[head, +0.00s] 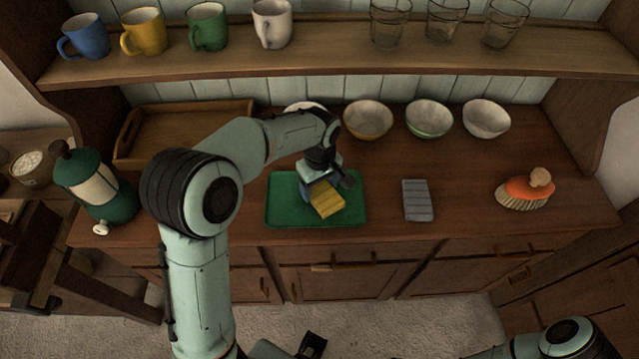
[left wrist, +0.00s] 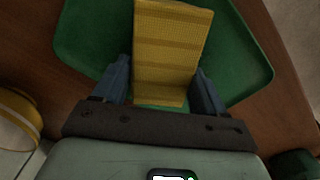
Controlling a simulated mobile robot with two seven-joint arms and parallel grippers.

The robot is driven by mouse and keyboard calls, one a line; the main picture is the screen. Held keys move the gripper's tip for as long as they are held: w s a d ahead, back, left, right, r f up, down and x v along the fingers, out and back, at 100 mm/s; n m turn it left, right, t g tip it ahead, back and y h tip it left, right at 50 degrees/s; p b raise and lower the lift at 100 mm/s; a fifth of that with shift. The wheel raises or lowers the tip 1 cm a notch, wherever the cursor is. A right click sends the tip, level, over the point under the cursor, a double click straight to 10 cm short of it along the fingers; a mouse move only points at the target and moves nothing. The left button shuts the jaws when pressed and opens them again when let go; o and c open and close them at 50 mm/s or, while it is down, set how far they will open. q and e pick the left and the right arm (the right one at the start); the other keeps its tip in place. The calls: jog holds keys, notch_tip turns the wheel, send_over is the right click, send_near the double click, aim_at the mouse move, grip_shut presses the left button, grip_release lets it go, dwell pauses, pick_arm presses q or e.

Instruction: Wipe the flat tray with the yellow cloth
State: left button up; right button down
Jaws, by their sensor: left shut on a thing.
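The flat green tray (head: 284,212) lies on the wooden counter. The yellow cloth (head: 326,204) is a folded, striped pad over the middle of the tray. My left gripper (head: 332,186) comes down from above and is shut on the cloth's near part. In the left wrist view the cloth (left wrist: 172,45) extends out from between the blue fingers (left wrist: 160,88), with the green tray (left wrist: 90,35) underneath. Whether the cloth's underside touches the tray is hard to tell.
A grey cloth (head: 418,200) lies right of the tray, and an orange brush (head: 526,190) farther right. Bowls (head: 428,118) stand behind; a wooden tray (head: 175,130) is back left. A green pot (head: 95,188) stands at the left edge. Mugs and glasses line the shelf (head: 330,62) above.

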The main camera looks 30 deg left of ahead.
pick_arm(q)
jog(key=shift+f, duration=0.45)
jog(key=shift+s+a, duration=0.1)
jog(key=shift+s+a+r+b, duration=0.1)
jog(key=shift+s+a, duration=0.15)
jog(key=shift+a, duration=0.2)
jog(key=shift+s+a+b, duration=0.15)
jog(key=shift+s+a, duration=0.15)
jog(key=shift+a, duration=0.2)
jog(key=shift+s+a+r+b, duration=0.1)
jog(key=shift+s+a, duration=0.15)
jog(key=shift+a, duration=0.2)
jog(key=shift+f, duration=0.2)
jog(key=shift+w+d+f+p, duration=0.1)
jog(key=shift+w+d+p, duration=0.2)
jog(key=shift+d, duration=0.45)
jog(key=shift+w+d+f+p, duration=0.15)
jog(key=shift+w+d, duration=0.25)
jog(key=shift+d, duration=0.5)
jog(key=shift+c, duration=0.4)
jog(key=shift+r, duration=0.1)
